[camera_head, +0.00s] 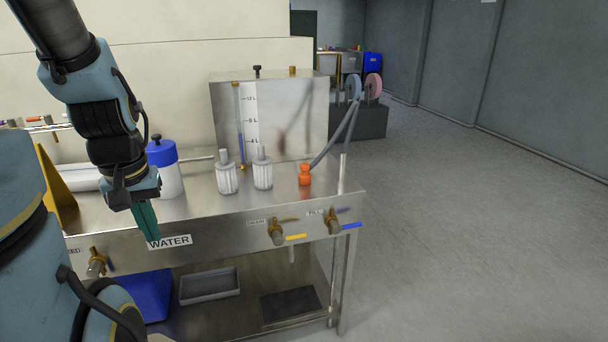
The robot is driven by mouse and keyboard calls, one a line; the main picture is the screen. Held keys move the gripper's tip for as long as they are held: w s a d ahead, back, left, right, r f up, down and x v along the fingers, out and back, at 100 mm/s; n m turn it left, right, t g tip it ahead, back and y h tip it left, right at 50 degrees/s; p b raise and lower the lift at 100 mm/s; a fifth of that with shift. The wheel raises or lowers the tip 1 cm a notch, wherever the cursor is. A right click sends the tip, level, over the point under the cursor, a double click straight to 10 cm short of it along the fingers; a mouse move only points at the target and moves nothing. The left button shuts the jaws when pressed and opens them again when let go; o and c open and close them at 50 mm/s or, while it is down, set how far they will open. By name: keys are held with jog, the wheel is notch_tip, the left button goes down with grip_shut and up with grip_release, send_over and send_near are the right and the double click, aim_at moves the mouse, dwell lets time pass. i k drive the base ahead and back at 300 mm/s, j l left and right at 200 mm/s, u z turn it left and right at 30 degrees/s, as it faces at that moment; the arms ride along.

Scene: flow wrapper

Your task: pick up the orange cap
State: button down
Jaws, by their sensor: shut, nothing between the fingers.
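The orange cap (305,175) stands upright on the steel counter, near its right end and in front of the steel tank. My gripper (152,238) hangs down on the left, in front of the counter's front panel. Its teal fingers are together with nothing between them. The gripper is well to the left of the cap and apart from it. Nothing hides the cap in this view.
A white container with a blue lid (163,155) stands behind my arm. The steel tank (300,115) rises behind. Valves with yellow and blue handles (350,226) jut from the front panel. The floor at right is clear.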

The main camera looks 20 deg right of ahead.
aim_at(305, 177)
jog(key=i+l+u, duration=0.2)
jog(key=l, duration=0.35)
jog(key=l+u, duration=0.2)
jog(key=l, duration=0.35)
jog(key=i+l+u, duration=0.2)
jog(key=l, duration=0.4)
jog(key=k, duration=0.05)
